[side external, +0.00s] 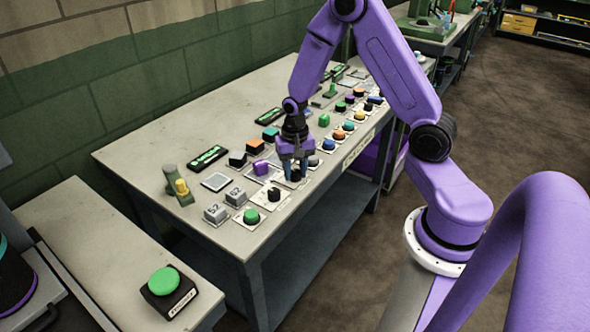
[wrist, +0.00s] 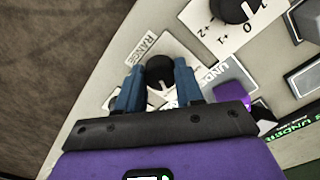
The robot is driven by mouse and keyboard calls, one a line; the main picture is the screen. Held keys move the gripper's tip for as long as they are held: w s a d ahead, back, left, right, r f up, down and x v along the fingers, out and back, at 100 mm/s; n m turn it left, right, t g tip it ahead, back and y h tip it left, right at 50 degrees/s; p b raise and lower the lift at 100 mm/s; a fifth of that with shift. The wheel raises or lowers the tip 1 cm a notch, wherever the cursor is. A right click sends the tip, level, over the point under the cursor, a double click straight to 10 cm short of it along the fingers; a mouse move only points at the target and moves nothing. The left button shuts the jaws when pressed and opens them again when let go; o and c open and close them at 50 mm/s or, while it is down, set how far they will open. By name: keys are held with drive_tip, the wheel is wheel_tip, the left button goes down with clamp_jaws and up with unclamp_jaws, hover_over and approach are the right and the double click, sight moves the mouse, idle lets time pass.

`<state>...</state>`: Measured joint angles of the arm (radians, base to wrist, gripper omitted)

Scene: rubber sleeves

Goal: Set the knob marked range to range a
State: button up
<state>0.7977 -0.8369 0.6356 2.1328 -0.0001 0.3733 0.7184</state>
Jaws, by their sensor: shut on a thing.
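The range knob (wrist: 160,70) is a round black knob with a white pointer line, on a pale plate labelled RANGE (wrist: 146,50) in the wrist view. My gripper (wrist: 160,88) has its two blue fingers on either side of the knob and is shut on it. The pointer runs down toward my palm in the wrist view. The fingers and palm hide part of the plate, and I cannot read its position marks. In the side external view my gripper (side external: 292,168) points down at the table's front edge, and its fingers largely cover the knob.
Another black knob (wrist: 234,8) with numbered marks sits beside it. A green button (side external: 251,216), grey 52 blocks (side external: 216,213), a purple block (side external: 260,168) and several coloured buttons crowd the grey table (side external: 130,150). Free tabletop lies toward the wall. A large green button (side external: 163,281) stands on the nearer table.

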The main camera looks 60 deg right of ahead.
sight(295, 172)
drive_tip(key=n, duration=0.5)
drive_tip(key=shift+n, duration=0.4)
drive_tip(key=n, duration=0.5)
drive_tip(key=shift+n, duration=0.3)
drive_tip(key=o, duration=1)
drive_tip(key=shift+o, duration=0.2)
drive_tip(key=shift+d, duration=0.1)
drive_tip(key=shift+r, duration=0.15)
wheel_tip(295, 172, up, 17)
drive_tip(key=shift+r, duration=0.1)
